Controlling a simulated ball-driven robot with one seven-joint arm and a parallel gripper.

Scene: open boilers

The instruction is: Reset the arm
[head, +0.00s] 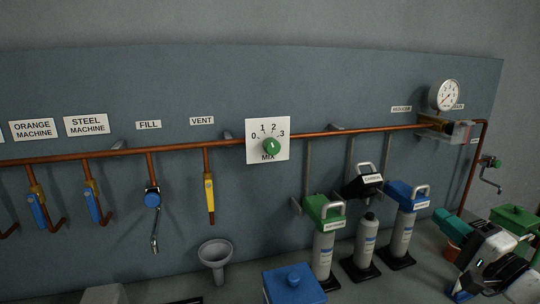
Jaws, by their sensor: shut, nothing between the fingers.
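Part of my arm (487,246), white and black with a small green light, shows folded at the lower right edge of the head view. It is in front of the floor near a green box. My gripper's fingers do not show in this view. The lower part of the arm is cut off by the picture's edge.
A copper pipe (300,137) runs along the grey panel (300,80), with several hanging valves on the left. A white MIX dial (267,155) is in the middle. Green-, black- and blue-topped cylinders (324,256) stand left of my arm. A gauge (445,96) is above.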

